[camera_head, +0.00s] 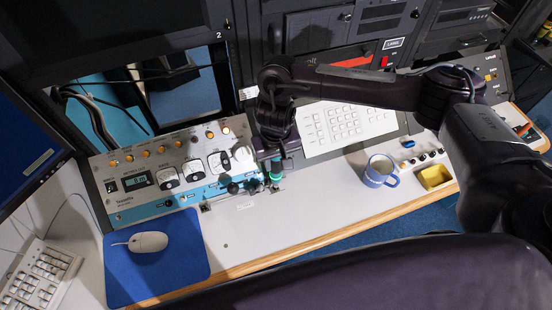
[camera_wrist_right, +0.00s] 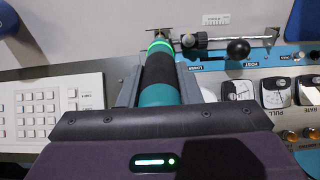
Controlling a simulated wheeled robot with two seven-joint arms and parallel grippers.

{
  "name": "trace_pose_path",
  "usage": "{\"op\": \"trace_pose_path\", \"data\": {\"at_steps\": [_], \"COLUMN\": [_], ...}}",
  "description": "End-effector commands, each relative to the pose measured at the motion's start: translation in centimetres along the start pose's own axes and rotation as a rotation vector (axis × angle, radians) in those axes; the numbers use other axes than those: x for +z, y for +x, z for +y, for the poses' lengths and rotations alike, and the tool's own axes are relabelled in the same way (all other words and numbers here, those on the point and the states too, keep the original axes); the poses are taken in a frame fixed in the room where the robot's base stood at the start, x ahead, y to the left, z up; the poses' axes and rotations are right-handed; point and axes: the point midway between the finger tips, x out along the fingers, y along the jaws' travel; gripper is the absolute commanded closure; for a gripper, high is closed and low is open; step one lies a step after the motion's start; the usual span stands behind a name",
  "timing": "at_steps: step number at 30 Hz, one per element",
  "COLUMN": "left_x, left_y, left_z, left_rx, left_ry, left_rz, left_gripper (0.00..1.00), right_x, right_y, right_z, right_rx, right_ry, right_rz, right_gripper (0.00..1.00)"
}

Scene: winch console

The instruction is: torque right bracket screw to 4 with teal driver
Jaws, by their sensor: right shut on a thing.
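The teal driver (camera_head: 275,172) is in my right gripper (camera_head: 274,153), which is shut on it above the front of the console desk. In the right wrist view the driver (camera_wrist_right: 158,95) has a teal and black handle with a lit green ring, and it lies between the two fingers (camera_wrist_right: 160,82). Its far end is at the right bracket (camera_wrist_right: 160,33), at one end of a metal bar with black knobs. I cannot tell whether the tip sits in the screw, as the screw is hidden. My left gripper is not in view.
A winch panel (camera_head: 130,204) with gauges, lamps and a small display stands left of the driver. A mouse (camera_head: 148,242) lies on a blue mat (camera_head: 184,268). The desk front (camera_head: 290,218) is clear.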

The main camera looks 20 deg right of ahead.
Motion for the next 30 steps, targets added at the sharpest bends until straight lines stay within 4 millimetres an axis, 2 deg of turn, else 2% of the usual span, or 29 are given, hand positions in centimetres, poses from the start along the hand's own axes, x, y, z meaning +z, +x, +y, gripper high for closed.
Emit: {"op": "trace_pose_path", "data": {"at_steps": [30], "left_x": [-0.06], "left_y": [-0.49], "left_z": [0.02], "left_rx": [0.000], "left_ry": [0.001], "left_rz": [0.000], "left_gripper": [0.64], "right_x": [-0.01], "right_y": [0.93], "right_z": [-0.03], "right_rx": [-0.001], "right_ry": [0.001], "right_rz": [0.000], "right_gripper": [1.00]}}
